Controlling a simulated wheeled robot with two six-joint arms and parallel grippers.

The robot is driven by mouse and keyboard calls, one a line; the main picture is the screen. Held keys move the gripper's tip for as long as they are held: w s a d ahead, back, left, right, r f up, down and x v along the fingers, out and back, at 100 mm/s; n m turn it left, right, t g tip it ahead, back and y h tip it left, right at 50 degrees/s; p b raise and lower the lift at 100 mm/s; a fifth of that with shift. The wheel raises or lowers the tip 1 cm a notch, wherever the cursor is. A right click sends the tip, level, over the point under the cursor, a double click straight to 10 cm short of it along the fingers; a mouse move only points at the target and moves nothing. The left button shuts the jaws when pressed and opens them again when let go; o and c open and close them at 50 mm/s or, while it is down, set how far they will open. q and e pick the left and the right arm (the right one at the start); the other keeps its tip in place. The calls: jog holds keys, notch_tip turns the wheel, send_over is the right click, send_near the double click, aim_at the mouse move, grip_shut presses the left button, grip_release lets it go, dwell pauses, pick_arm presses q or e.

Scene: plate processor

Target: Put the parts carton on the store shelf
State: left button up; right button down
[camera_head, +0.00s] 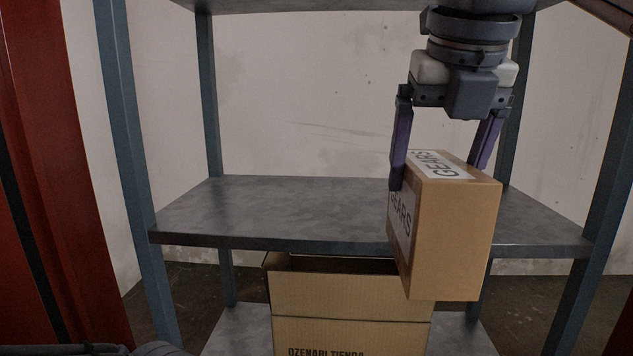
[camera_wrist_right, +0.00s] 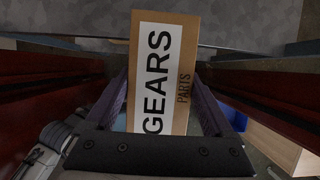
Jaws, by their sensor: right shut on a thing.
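The parts carton (camera_head: 458,235) is a brown box with a white GEARS label. My right gripper (camera_head: 440,165) comes down from above and is shut on the carton, one finger on each side. The carton hangs upright in front of the store shelf's (camera_head: 290,215) front edge, its lower part below the shelf board. In the right wrist view the carton (camera_wrist_right: 185,60) lies between the two fingers (camera_wrist_right: 165,105), its far end over the grey board. My left gripper is not seen; only dark parts of mine show at the bottom left of the head view.
The middle shelf board is bare, with free room left of the carton. Blue-grey posts (camera_head: 128,130) stand at its corners. An open cardboard box (camera_head: 345,295) sits on the lower board (camera_head: 235,335). A red upright (camera_head: 60,170) stands at the left.

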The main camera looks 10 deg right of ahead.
aim_at(421, 151)
jog(key=w+p, duration=0.2)
jog(key=p, duration=0.1)
jog(key=w+d+p, duration=0.1)
jog(key=p, duration=0.2)
jog(key=w+p, duration=0.2)
jog(key=p, duration=0.1)
jog(key=shift+w+d+r, duration=0.3)
jog(key=shift+w+r, duration=0.05)
jog(key=w+d+f+b, duration=0.1)
jog(key=w+d+f, duration=0.1)
jog(key=w, duration=0.9)
jog(key=shift+d+b, duration=0.3)
jog(key=shift+d, duration=0.25)
jog(key=shift+w+f, duration=0.1)
